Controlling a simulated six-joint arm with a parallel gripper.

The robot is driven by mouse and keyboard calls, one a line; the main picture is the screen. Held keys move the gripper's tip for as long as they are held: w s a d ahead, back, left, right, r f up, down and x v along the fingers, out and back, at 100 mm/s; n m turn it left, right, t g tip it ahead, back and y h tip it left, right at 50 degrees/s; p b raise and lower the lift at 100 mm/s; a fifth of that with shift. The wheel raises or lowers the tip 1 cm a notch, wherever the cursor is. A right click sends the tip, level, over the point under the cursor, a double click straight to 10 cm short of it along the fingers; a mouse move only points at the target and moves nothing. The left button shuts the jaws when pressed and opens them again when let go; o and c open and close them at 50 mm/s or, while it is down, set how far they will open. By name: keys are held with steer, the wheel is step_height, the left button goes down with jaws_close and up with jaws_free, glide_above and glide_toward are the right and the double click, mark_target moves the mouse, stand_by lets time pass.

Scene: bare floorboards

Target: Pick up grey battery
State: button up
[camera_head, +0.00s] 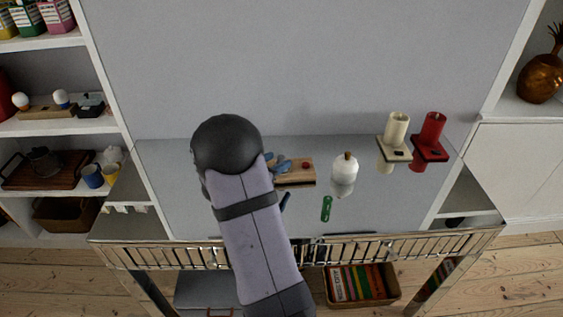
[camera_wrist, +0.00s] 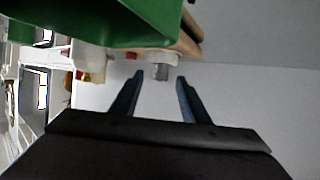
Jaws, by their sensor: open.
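A small grey block-like piece (camera_wrist: 160,72), which may be the grey battery, shows in the wrist view just beyond the gap between my fingertips, beside a pale rounded thing. I cannot tell its distance or whether it touches anything. My gripper (camera_wrist: 160,78) is open, with its two dark blue fingers apart and nothing clearly held between them. In the head view my arm hides part of the glossy shelf, and I cannot make out the battery there.
A large green thing (camera_wrist: 100,18) fills the wrist view's upper left. In the head view, a wooden board (camera_head: 300,174), a white bottle (camera_head: 344,170), a green tool (camera_head: 326,208), a cream holder (camera_head: 396,130) and a red holder (camera_head: 432,132) are on the shelf (camera_head: 385,205). A railing (camera_head: 400,246) edges its front.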

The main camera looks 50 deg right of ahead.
steer(key=shift+x, duration=0.9)
jaws_close()
